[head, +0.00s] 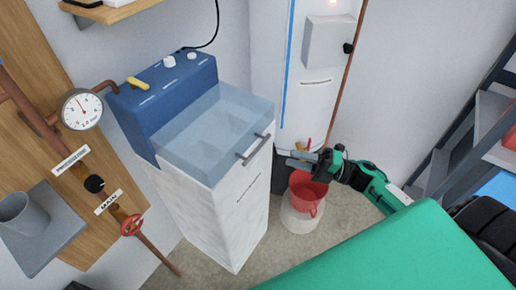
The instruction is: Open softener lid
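The softener is a white cabinet (222,213) with a blue control head (167,95) at its back. Its translucent blue-grey lid (205,140) lies closed over the top, and dim shapes show through it. A dark bar handle (255,150) sits at the lid's front right edge. My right gripper (296,160) is just right of the handle, apart from it in the picture, with its fingers pointing left. It looks open and empty, with two grey fingers slightly apart. My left gripper is out of view.
A white tank (290,100) stands behind. A wooden pipe board with a gauge (82,109) and red valve wheel (132,226) is at left. A shelf rack (455,140) is at right.

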